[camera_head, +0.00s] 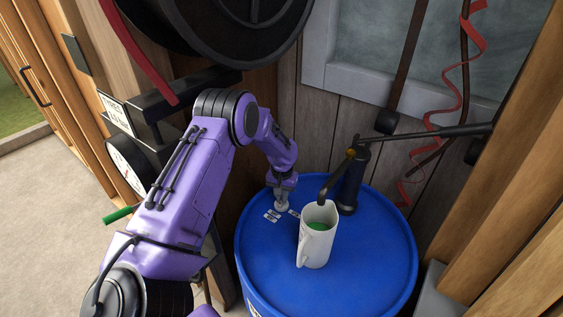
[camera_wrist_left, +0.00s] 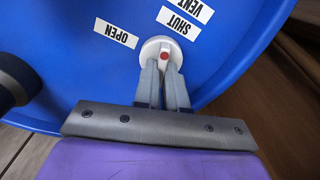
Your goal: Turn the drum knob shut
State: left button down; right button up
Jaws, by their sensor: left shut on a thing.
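The blue drum (camera_head: 370,262) stands upright, with its lid facing up. The drum knob (camera_wrist_left: 161,45) is a small white round knob with a red dot, set on the lid near its edge. My left gripper (camera_wrist_left: 164,72) is shut on the knob from above; in the head view the gripper (camera_head: 282,200) hides most of it. Labels reading OPEN (camera_wrist_left: 116,33), SHUT (camera_wrist_left: 179,22) and VENT lie around the knob. My right gripper is not in view.
A white jug (camera_head: 313,248) with green contents stands on the lid close to my left gripper. A dark hand pump (camera_head: 353,175) rises behind it, its lever reaching right. A wooden wall is behind the drum and wooden posts stand at the right.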

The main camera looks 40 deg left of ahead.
pick_arm(q)
jog(key=shift+s+d+f+m, duration=0.1)
jog(key=shift+d+m, duration=0.05)
jog(key=shift+m, duration=1.75)
jog(key=c, duration=1.2)
grip_release()
jog(key=shift+r+b, duration=0.35)
jog(key=shift+r, duration=0.1)
notch_tip(320, 180, up, 10)
jog(key=b, duration=0.2)
jog(key=shift+f, duration=0.15)
